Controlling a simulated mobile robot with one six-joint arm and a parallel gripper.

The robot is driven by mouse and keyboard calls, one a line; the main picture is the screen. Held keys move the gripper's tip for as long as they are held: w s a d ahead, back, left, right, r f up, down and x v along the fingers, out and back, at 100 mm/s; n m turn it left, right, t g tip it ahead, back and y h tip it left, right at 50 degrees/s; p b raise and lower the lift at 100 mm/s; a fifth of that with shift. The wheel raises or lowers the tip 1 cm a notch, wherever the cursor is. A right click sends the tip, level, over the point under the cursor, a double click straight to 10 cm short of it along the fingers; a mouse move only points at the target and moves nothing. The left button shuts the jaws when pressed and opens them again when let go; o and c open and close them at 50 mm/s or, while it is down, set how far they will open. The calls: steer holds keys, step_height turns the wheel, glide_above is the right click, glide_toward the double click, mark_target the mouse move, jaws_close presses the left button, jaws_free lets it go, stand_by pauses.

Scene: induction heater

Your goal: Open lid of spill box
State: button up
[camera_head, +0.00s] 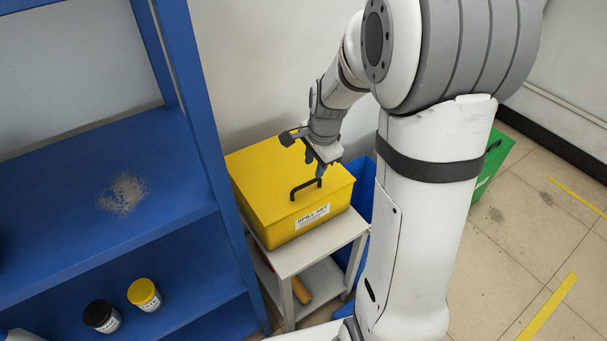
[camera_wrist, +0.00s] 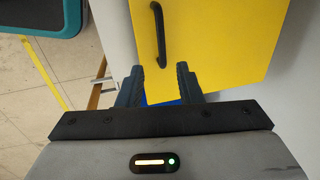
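The yellow spill box (camera_head: 272,186) stands on a small grey table, with a white label reading "SPILL KIT" or similar on its front. Its lid is shut. A black handle (camera_head: 305,189) sits on the lid near the front edge; it also shows in the wrist view (camera_wrist: 158,34). My gripper (camera_head: 315,172) is above the lid, close to the handle. In the wrist view my gripper (camera_wrist: 161,75) has its two fingers apart with nothing between them. The handle lies just beyond the fingertips, apart from them in that view.
A blue shelf (camera_head: 110,190) stands at the left, holding a yellow-lidded jar (camera_head: 144,294) and a black-lidded jar (camera_head: 102,316). The grey table (camera_head: 318,243) is beside it. A blue bin (camera_head: 362,208) is behind the table, and a green object (camera_head: 493,160) is at the right.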

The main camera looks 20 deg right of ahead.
mark_target(311, 183)
steer(key=f, duration=0.4)
steer(key=w+f, duration=0.1)
steer(key=f, duration=0.1)
steer(key=shift+w+a+f+b, duration=0.1)
steer(key=shift+a+f+b, duration=0.1)
steer(key=shift+f+b, duration=0.15)
steer(key=shift+c, duration=0.5)
steer(key=c, duration=0.6)
steer(key=shift+f, duration=0.1)
jaws_close()
